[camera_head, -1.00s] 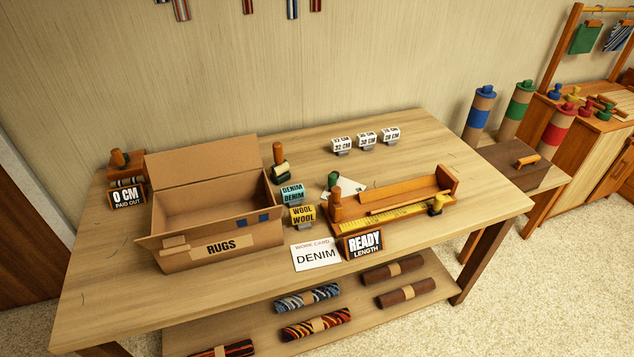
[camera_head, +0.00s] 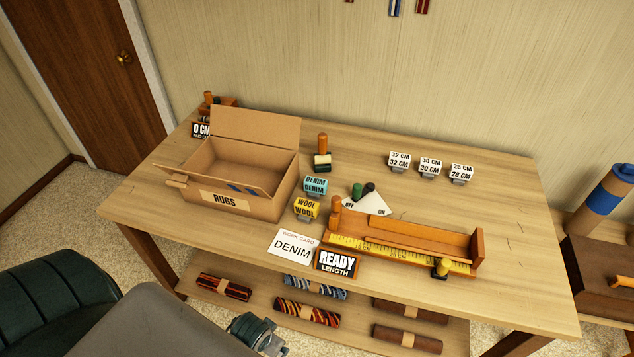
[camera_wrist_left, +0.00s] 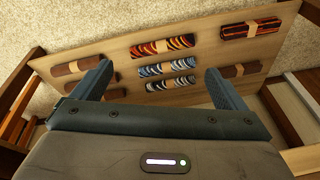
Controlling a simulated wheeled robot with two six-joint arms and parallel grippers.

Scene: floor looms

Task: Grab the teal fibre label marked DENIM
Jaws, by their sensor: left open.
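The teal fibre label marked DENIM (camera_head: 315,186) stands on the table, right of the open cardboard box. It is just behind the yellow WOOL label (camera_head: 306,209). A white work card reading DENIM (camera_head: 292,247) lies in front of them. My left gripper (camera_wrist_left: 160,85) is open and empty in the left wrist view, with the lower shelf's rolled rugs beyond its fingers. The DENIM label does not show in that view. My left arm shows at the bottom left of the head view; its fingertips cannot be made out there. My right gripper is not in view.
The RUGS box (camera_head: 225,198) stands left of the labels. A READY LENGTH sign (camera_head: 337,262) and a wooden measuring tray (camera_head: 478,250) lie to the right. A stamp (camera_head: 322,160) stands behind. Several rolled rugs lie on the lower shelf (camera_head: 258,306).

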